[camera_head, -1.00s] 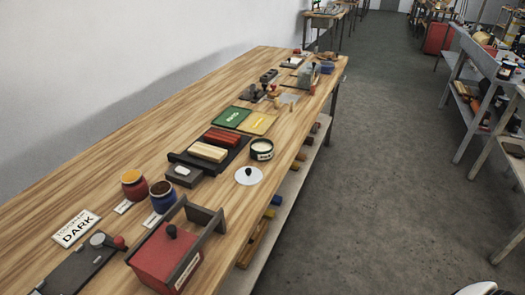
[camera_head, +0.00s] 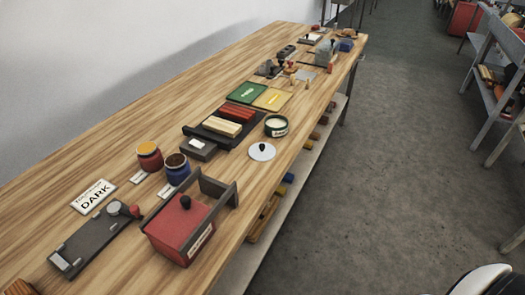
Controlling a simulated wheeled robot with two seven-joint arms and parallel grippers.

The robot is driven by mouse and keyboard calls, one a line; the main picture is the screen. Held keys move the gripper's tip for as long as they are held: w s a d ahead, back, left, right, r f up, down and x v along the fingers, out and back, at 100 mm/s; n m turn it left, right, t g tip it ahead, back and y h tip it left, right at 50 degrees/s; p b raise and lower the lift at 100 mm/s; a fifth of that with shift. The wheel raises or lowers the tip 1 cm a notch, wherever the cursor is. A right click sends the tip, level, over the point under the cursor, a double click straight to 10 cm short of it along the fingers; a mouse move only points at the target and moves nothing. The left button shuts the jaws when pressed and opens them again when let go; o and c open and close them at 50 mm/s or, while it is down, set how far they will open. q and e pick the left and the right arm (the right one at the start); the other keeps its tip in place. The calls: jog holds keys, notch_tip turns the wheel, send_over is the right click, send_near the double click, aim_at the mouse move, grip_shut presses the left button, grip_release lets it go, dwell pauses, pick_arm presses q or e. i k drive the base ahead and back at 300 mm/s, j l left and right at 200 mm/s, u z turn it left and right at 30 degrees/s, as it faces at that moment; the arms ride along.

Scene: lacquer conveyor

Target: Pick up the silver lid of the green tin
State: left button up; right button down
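The silver lid (camera_head: 262,153) is a pale round disc with a small black knob. It lies flat on the wooden table near the table's right-hand edge, knob up. The green tin (camera_head: 276,127) stands just beyond it, dark green with a pale label band. The tin is open and shows pale contents; the lid is apart from it. Neither of my grippers shows in the head view. A white and black rounded part at the bottom right corner seems to be mine, but no fingers are visible.
A red box (camera_head: 178,232) with a grey frame stands nearer on the table. A blue pot (camera_head: 178,171), a red pot (camera_head: 149,157) and a dark tray (camera_head: 208,134) with red and cream blocks lie left of the lid. The floor (camera_head: 400,150) to the right is clear.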

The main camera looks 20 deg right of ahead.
aim_at(258, 152)
jog(key=i+l, duration=0.7)
